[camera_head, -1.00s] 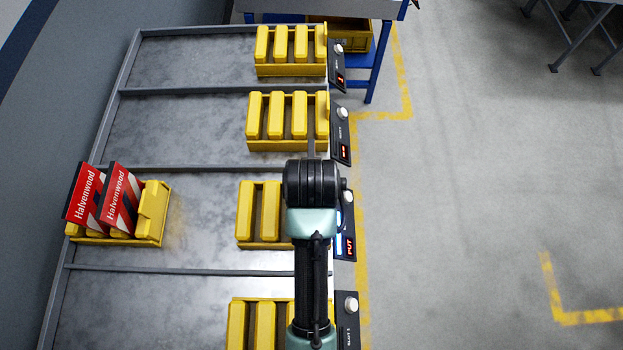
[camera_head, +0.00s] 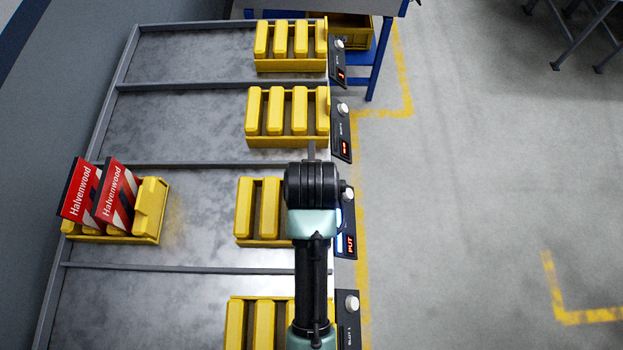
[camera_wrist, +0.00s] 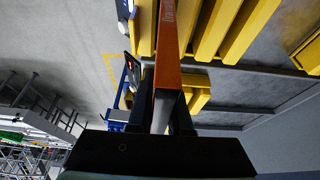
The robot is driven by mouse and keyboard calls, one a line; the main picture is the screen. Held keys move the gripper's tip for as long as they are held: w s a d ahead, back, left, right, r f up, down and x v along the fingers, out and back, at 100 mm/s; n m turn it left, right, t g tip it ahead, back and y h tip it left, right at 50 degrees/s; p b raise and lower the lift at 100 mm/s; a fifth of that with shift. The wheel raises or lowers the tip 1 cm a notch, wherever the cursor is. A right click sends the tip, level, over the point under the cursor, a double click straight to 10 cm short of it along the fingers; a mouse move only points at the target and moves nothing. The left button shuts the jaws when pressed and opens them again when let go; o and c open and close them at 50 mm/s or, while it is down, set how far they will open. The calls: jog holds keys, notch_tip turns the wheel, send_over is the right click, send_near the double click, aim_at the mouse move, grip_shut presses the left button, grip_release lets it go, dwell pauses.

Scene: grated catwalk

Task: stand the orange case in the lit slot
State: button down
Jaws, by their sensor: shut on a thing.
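The orange case (camera_wrist: 167,70) shows edge-on in the wrist view, running up out of the top of the frame. My gripper (camera_wrist: 172,120) is shut on its near end. The case lies in line with yellow dividers (camera_wrist: 225,30) of a rack on both sides; I cannot tell whether it is inside a slot. In the head view, the yellow rack (camera_head: 258,210) beside the lit PUT display (camera_head: 350,244) is partly covered by my arm, which also hides my gripper and the case.
More yellow racks stand along the tray's right edge, two behind (camera_head: 288,122) and one in front (camera_head: 250,325). At left, a yellow holder (camera_head: 150,215) carries two red Halvenwood cases (camera_head: 115,190). Grey rails (camera_head: 200,165) divide the surface.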

jog(key=shift+f+b, duration=1.75)
jog(key=shift+f, duration=1.25)
jog(key=shift+c, duration=1.8)
grip_release()
jog(key=shift+r, duration=0.15)
notch_tip(320, 180, up, 8)
jog(key=p, duration=0.5)
jog(key=shift+w, duration=0.1)
